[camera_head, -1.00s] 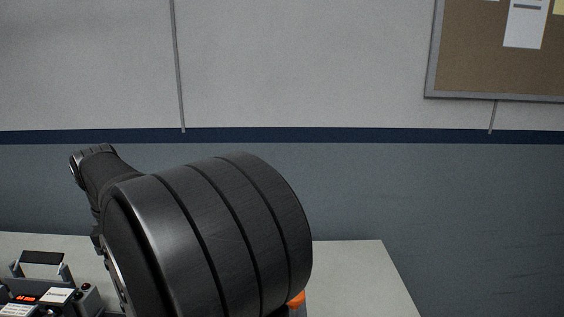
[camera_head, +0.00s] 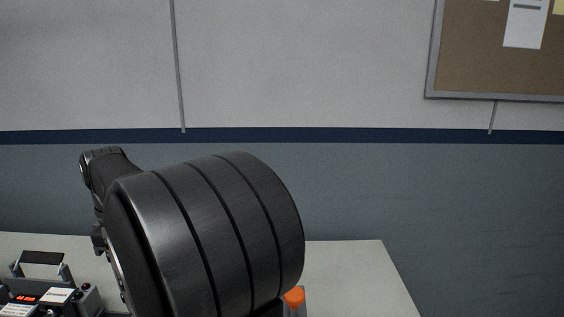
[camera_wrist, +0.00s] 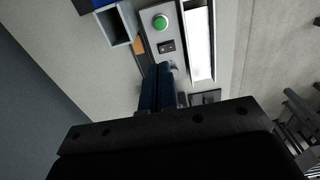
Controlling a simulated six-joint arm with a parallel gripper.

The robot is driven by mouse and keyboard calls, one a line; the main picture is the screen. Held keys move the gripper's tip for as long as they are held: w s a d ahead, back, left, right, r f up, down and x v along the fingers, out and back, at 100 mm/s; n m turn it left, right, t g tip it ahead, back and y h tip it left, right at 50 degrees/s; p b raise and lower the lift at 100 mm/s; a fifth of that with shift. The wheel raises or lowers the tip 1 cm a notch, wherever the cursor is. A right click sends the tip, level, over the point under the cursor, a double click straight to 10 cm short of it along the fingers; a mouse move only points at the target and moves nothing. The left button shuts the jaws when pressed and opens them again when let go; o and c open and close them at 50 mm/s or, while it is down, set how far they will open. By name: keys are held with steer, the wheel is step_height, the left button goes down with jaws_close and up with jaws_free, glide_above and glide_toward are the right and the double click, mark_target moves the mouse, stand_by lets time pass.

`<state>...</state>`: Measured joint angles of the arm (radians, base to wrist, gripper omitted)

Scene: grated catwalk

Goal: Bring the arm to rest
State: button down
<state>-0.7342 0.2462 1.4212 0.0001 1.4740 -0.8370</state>
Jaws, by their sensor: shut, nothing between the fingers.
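My arm fills the lower middle of the head view, and my gripper is hidden there. In the wrist view my gripper (camera_wrist: 161,72) shows as two dark blue fingers pressed together, with nothing between them. The fingers point at a pale panel (camera_wrist: 163,57) with a round green button (camera_wrist: 160,22) and a small black switch. Whether the fingertips touch the panel cannot be told.
A pale table (camera_head: 365,278) lies behind my arm, its right part clear. An orange-topped object (camera_head: 294,297) stands beside my arm. A device with a handle and red display (camera_head: 25,297) is at left. A grey open bin (camera_wrist: 113,24) and white-filled tray (camera_wrist: 200,42) flank the panel.

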steer(key=shift+w+a+r, duration=0.1)
steer(key=shift+w+a, duration=0.05)
steer(key=shift+a, duration=0.25)
steer(key=shift+w+a+r, duration=0.1)
steer(key=shift+a, duration=0.3)
stand_by(1.1)
